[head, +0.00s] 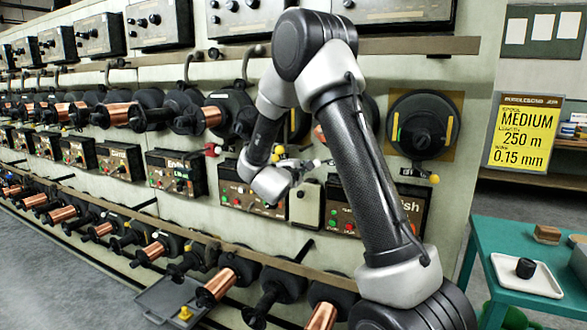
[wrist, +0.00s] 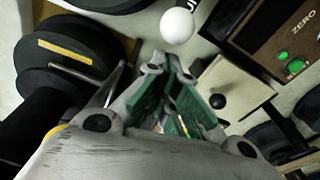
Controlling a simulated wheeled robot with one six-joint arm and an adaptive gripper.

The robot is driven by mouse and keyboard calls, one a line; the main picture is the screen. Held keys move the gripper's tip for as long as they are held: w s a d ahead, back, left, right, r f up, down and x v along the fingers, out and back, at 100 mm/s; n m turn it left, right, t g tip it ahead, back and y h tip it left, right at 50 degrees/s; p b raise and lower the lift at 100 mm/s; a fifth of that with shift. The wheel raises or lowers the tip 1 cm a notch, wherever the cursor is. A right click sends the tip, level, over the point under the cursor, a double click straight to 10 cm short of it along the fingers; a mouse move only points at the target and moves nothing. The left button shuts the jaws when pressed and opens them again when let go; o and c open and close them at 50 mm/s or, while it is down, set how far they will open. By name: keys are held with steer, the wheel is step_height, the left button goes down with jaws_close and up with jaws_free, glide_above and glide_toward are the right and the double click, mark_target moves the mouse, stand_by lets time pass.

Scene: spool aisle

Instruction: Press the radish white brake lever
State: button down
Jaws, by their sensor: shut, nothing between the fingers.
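The white ball of a brake lever (wrist: 178,25) is at the top of the wrist view, on a dark stem. My gripper (wrist: 168,72) is shut and empty, with green inner pads. Its fingertips are just below the white ball in that view, with a small gap showing; I cannot tell whether they touch in depth. In the head view my gripper (head: 300,167) is in front of the machine, left of my forearm. The panel with a label ending in "ish" (head: 410,205) is partly hidden behind my arm.
A black ball knob (wrist: 217,101) sits right of the fingers by a pale box. A panel marked ZERO (wrist: 290,50) has green buttons. A dark spool disc (wrist: 75,50) is on the left. A teal table (head: 485,240) stands at the right; an open grey case (head: 160,298) lies on the floor.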

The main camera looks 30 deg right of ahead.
steer(key=shift+s+d+r, duration=0.1)
steer(key=shift+s+d, duration=0.1)
steer(key=shift+s, duration=0.2)
